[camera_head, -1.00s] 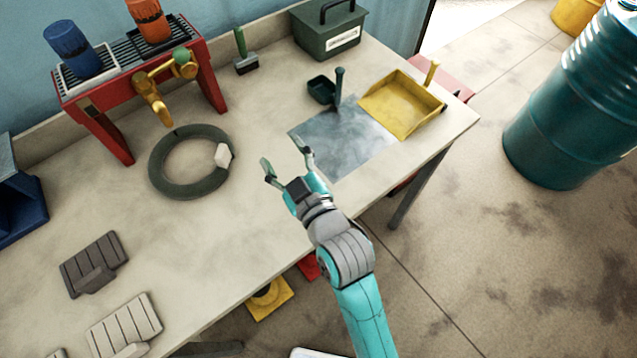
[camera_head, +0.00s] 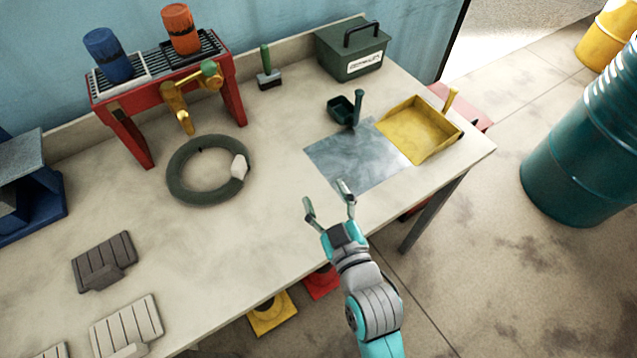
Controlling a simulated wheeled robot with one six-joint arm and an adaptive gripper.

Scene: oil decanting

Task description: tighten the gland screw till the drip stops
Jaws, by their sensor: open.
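A brass tap (camera_head: 178,105) is mounted at the front of a red stand (camera_head: 128,135) at the back left of the bench. A green-ended brass part (camera_head: 210,72) sits at its upper right; I cannot tell whether this is the gland screw. No drip can be made out at this size. My gripper (camera_head: 327,196) is open and empty above the front of the bench, well to the right of the tap and apart from it.
A dark ring (camera_head: 182,190) with a pale block lies below the tap. Blue (camera_head: 108,55) and orange (camera_head: 181,28) containers stand on the stand. A brush (camera_head: 268,77), green box (camera_head: 352,52), scoop (camera_head: 345,110) and yellow dustpan (camera_head: 418,130) lie rightward.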

